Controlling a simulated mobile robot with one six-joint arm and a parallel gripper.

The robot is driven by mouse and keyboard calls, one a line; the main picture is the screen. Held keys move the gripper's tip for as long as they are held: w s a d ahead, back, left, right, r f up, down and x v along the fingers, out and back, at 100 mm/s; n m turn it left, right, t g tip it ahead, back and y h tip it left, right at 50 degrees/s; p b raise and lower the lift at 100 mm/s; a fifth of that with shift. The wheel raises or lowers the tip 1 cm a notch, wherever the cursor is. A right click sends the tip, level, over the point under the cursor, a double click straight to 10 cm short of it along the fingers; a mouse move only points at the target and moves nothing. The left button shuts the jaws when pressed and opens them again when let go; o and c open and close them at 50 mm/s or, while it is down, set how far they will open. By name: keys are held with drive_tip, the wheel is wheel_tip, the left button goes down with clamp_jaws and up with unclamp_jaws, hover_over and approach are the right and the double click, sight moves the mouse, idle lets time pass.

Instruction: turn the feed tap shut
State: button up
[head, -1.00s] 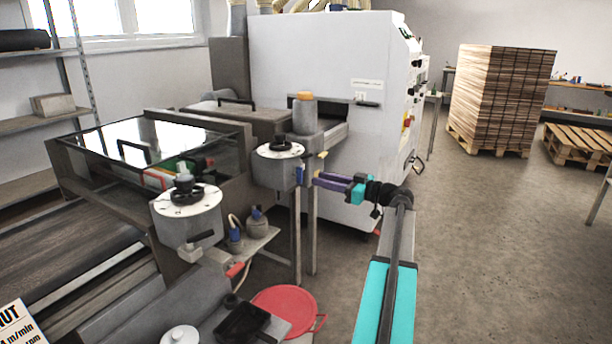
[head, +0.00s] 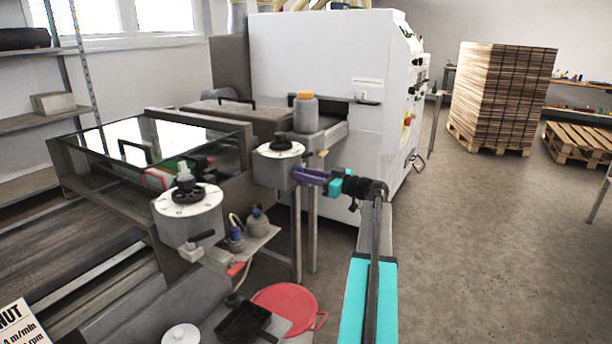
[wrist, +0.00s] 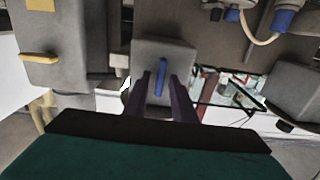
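A blue lever (wrist: 161,68), which looks like a tap handle, stands out from a grey housing (wrist: 178,50) in the wrist view. It lies along the line of my fingers. My gripper (wrist: 160,80) is open, with a purple finger on each side of the lever and visible gaps; I cannot tell whether the lever is fully between them in depth. In the head view my gripper (head: 298,176) is at the grey pot (head: 276,173) with the white dial, and its fingers hide the blue lever. No label shows which tap is the feed.
A yellow lever (wrist: 38,57) sits on a neighbouring housing, also in the head view (head: 323,153). A second dial pot (head: 188,215), a red-handled valve (head: 236,268) and small bottles (head: 256,219) stand nearby. Open floor (head: 470,240) lies to the right.

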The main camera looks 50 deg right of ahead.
clamp_jaws()
drive_tip(key=shift+m, duration=0.4)
drive_tip(key=shift+d+f+m+p, duration=0.1)
drive_tip(key=shift+m+p, duration=0.5)
drive_tip(key=shift+m, duration=2.3)
drive_tip(key=shift+d+f+m+p, duration=0.15)
drive_tip(key=shift+m+p, duration=0.4)
drive_tip(key=shift+m, duration=2.35)
drive_tip(key=shift+d+m+p, duration=0.1)
drive_tip(key=shift+m+p, duration=0.5)
drive_tip(key=shift+m, duration=2.3)
drive_tip(key=shift+o, duration=1)
unclamp_jaws()
